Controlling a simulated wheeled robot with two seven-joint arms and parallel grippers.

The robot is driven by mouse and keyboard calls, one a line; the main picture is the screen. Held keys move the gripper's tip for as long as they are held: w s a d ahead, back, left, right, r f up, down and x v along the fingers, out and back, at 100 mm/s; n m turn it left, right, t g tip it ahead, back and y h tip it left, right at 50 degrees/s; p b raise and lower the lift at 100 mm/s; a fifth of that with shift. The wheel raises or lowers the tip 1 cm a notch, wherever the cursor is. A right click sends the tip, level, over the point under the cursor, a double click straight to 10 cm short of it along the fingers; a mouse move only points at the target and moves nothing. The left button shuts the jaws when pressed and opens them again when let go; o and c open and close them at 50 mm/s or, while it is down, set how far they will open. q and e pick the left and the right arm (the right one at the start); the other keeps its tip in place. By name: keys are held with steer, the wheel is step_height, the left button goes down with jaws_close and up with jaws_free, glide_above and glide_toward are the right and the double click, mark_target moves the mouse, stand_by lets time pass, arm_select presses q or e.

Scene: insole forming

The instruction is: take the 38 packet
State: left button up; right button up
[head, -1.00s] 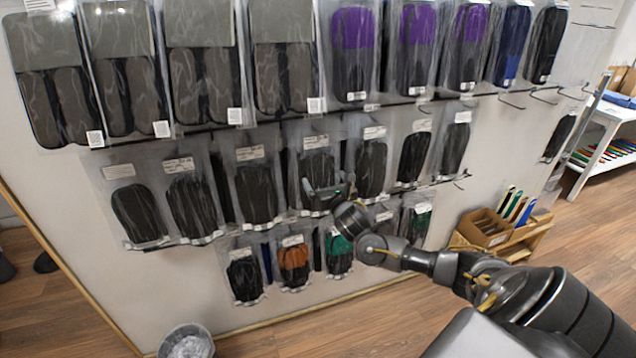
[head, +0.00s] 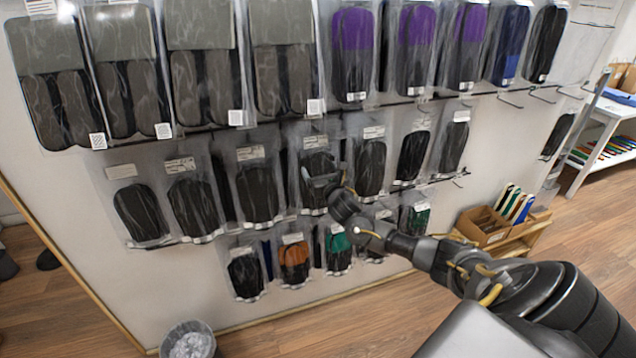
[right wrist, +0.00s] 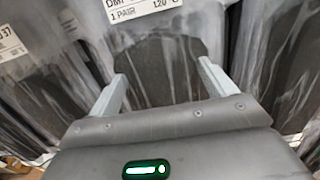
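My right gripper (head: 322,183) is at the middle row of hanging packets. It also shows in the right wrist view (right wrist: 162,78), with its two fingers apart. A clear packet with a dark insole pair (head: 319,166) hangs right in front of it. In the right wrist view this packet (right wrist: 160,55) lies between and beyond the open fingers; its label reads "1 PAIR" and its size number is cut off. Whether the fingers touch it I cannot tell. The packet to its left (right wrist: 40,75) has a label ending in "37". My left gripper is out of view.
Neighbouring packets (head: 257,185) (head: 370,165) hang close on both sides. Packets with an orange pair (head: 294,262) and a green pair (head: 338,250) hang below.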

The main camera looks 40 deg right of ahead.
steer(key=c, duration=1)
steer(key=shift+o, duration=0.2)
steer(key=shift+r, duration=0.15)
